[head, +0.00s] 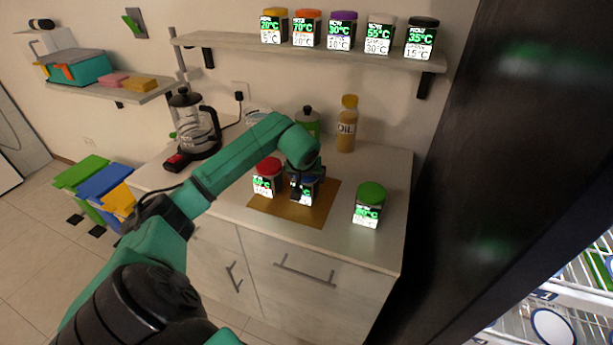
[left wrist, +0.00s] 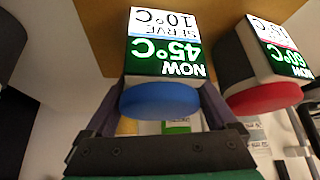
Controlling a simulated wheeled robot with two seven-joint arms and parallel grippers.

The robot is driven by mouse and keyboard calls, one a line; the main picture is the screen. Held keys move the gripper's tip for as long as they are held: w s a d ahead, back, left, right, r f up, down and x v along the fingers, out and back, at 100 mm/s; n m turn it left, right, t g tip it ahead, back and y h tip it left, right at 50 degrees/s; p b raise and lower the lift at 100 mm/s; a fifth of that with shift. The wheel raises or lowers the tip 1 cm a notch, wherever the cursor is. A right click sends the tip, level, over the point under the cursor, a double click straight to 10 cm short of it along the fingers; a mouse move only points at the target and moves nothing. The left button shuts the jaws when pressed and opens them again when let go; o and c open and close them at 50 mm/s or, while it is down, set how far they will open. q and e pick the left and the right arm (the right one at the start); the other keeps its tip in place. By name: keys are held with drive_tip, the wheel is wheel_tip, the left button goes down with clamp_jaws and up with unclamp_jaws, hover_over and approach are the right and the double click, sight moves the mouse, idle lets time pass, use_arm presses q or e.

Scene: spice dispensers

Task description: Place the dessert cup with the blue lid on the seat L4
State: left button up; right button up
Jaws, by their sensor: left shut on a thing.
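The dessert cup with the blue lid (left wrist: 160,101) is between the fingers of my left gripper (left wrist: 160,118), its label reading NOW 45°C, SERVE 10°C. In the head view this cup (head: 302,196) is over the brown mat (head: 318,214), partly hidden by my left gripper (head: 304,178), which is shut on it. I cannot tell whether the cup's base touches the mat. A red-lidded cup (head: 266,178) stands just left of it on the mat; it also shows in the left wrist view (left wrist: 262,96). No seat marked L4 is readable. My right gripper is not in view.
A green-lidded cup (head: 369,204) stands on the counter right of the mat. An oil bottle (head: 347,124), green jar (head: 308,122) and coffee press (head: 194,128) stand behind. A wall shelf (head: 222,40) holds several lidded cups. A dark panel (head: 480,130) bounds the right.

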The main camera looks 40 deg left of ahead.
use_arm(q)
drive_tip(key=shift+f, duration=0.1)
drive_tip(key=o, duration=1.3)
